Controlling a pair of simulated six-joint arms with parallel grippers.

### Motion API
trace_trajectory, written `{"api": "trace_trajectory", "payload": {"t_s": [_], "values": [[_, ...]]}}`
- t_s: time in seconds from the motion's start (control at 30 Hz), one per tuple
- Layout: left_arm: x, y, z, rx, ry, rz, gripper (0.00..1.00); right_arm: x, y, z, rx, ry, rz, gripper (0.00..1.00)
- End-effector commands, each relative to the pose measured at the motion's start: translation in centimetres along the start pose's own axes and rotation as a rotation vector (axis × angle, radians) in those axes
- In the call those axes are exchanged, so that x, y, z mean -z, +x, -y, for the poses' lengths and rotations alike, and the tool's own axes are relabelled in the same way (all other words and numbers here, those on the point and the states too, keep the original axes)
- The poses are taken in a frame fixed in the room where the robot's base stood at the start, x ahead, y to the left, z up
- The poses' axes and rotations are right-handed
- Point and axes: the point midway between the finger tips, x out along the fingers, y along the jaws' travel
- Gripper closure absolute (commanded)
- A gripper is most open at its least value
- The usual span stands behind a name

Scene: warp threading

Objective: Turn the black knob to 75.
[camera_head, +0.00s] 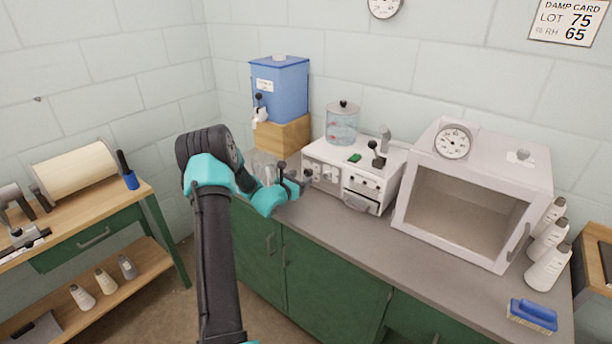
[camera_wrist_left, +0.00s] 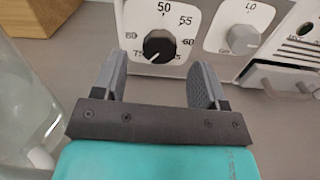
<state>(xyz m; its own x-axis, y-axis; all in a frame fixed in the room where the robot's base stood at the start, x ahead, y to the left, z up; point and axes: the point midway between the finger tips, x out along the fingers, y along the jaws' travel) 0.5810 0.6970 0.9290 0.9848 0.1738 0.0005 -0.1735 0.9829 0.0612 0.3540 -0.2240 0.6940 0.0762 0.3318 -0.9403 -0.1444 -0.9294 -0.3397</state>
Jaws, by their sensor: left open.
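The black knob (camera_wrist_left: 158,46) sits on a white dial plate (camera_wrist_left: 185,14) in the left wrist view. The numbers 50, 55 and 60 run over its top and right, with 80 at its left and 75 at its lower left. A pale mark on the knob seems to point lower left, near 75. My left gripper (camera_wrist_left: 160,63) is open, its fingers on either side of the knob in the picture; I cannot tell whether they touch it. In the head view my left gripper (camera_head: 292,178) is at the left end of the white machine (camera_head: 330,155) and hides the black knob.
A grey knob (camera_wrist_left: 243,38) marked LO is right of the dial. A glass vessel (camera_wrist_left: 22,95) stands close at the left. A blue water tank (camera_head: 280,88) on a wooden block (camera_head: 283,134) is behind, and a white cabinet (camera_head: 475,190) is at the right.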

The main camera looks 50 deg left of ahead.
Motion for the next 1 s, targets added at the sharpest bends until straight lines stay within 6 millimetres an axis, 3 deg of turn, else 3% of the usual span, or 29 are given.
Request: {"api": "trace_trajectory", "payload": {"t_s": [0.23,0.63,1.0], "values": [[0.0,3.2,0.1,0.000,0.000,0.000,0.34,0.0,0.0,0.0,0.000,0.000,0.000,0.57],[0.0,3.8,0.0,0.000,-0.001,-0.001,0.35,0.0,0.0,0.0,0.000,0.000,0.000,0.57],[0.0,3.8,0.0,0.000,-0.001,0.000,0.70,0.0,0.0,0.0,0.000,0.000,0.000,0.57]]}}
